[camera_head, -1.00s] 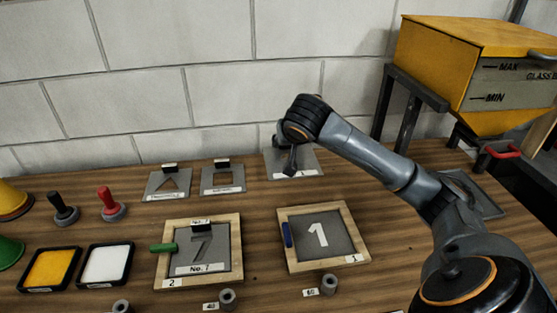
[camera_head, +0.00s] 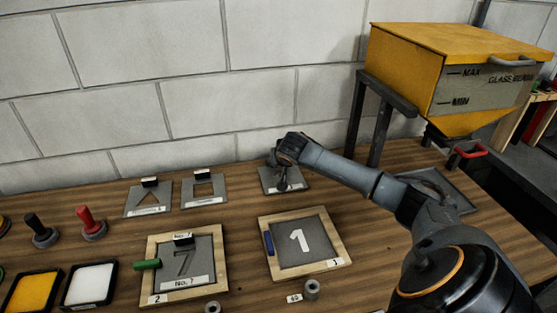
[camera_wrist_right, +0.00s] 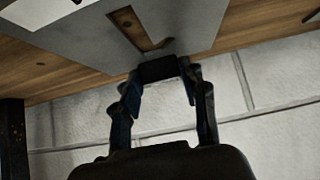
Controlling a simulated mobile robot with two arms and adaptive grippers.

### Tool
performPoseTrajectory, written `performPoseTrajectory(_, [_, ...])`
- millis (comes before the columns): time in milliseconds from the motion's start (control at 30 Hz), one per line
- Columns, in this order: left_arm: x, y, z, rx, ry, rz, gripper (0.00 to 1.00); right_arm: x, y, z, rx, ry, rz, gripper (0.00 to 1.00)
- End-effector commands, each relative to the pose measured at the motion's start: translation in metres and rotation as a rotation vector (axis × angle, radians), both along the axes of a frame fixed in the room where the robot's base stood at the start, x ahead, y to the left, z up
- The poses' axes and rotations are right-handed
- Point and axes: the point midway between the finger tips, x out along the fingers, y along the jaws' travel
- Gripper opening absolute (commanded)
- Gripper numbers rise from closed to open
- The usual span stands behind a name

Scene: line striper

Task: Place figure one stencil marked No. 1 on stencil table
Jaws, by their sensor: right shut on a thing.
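In the head view, my right gripper (camera_head: 282,178) is over a grey stencil plate (camera_head: 297,185) at the back of the wooden table. The wrist view shows the right gripper (camera_wrist_right: 168,72) shut on the plate's black handle block (camera_wrist_right: 158,68). The grey plate (camera_wrist_right: 195,25) has a narrow cutout with wood showing through it. I cannot tell if the plate touches the table. Its number is not readable. A wooden-framed board (camera_head: 340,248) in front bears a white figure 1. Another framed board (camera_head: 152,268) holds a No. 7 stencil (camera_head: 202,262). My left gripper is not in view.
Two grey stencils (camera_head: 134,204) (camera_head: 215,194) with black handles lie at the back left. A black stamp (camera_head: 42,232), a red stamp (camera_head: 90,222) and yellow and white pads (camera_head: 90,285) are left. A yellow hopper (camera_head: 400,65) stands right. Wood between the plate and framed boards is clear.

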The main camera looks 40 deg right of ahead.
Motion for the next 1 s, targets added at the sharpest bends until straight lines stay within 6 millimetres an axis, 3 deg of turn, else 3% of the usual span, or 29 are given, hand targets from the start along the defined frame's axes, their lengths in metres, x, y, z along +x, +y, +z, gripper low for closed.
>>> performPoseTrajectory(300, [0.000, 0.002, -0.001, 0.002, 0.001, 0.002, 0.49, 0.000, 0.000, -0.003, 0.001, 0.000, 0.001, 0.09])
performPoseTrajectory(333, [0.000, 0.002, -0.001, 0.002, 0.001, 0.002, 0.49, 0.000, 0.000, -0.003, 0.000, 0.000, 0.000, 0.45])
performPoseTrajectory(433, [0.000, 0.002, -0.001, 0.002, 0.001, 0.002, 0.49, 0.000, 0.000, -0.003, 0.000, 0.000, 0.000, 0.65])
performPoseTrajectory(767, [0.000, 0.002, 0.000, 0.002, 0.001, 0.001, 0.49, 0.000, 0.000, -0.001, 0.000, -0.001, 0.000, 0.65])
performPoseTrajectory(1000, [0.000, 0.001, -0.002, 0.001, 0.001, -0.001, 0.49, -0.016, 0.009, 0.018, -0.002, -0.001, 0.003, 0.65])
